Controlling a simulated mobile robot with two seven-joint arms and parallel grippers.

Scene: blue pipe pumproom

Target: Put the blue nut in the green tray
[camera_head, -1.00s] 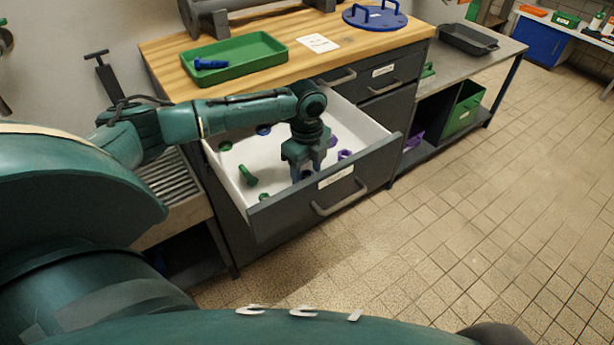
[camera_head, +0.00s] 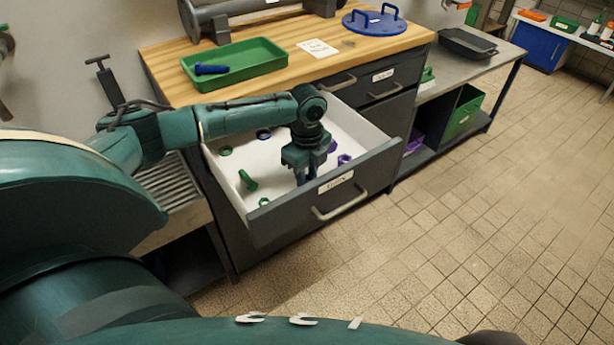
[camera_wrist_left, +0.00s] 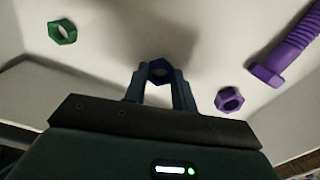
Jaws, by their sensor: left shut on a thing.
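My left gripper (camera_head: 301,177) reaches down into the open drawer. In the left wrist view its two fingers (camera_wrist_left: 159,82) are shut on a dark blue nut (camera_wrist_left: 158,70), near the white drawer floor. The fingers largely hide this nut in the head view. Another blue ring-like piece (camera_head: 263,134) lies at the back of the drawer. The green tray (camera_head: 262,72) stands on the wooden worktop above the drawer, with a blue bolt (camera_head: 211,69) lying in its left part. My right gripper is not in view.
The open drawer (camera_head: 275,217) also holds a green bolt (camera_head: 248,180), a green nut (camera_head: 264,201) and a purple nut (camera_wrist_left: 229,99). A purple bolt (camera_wrist_left: 285,52) lies near the purple nut.

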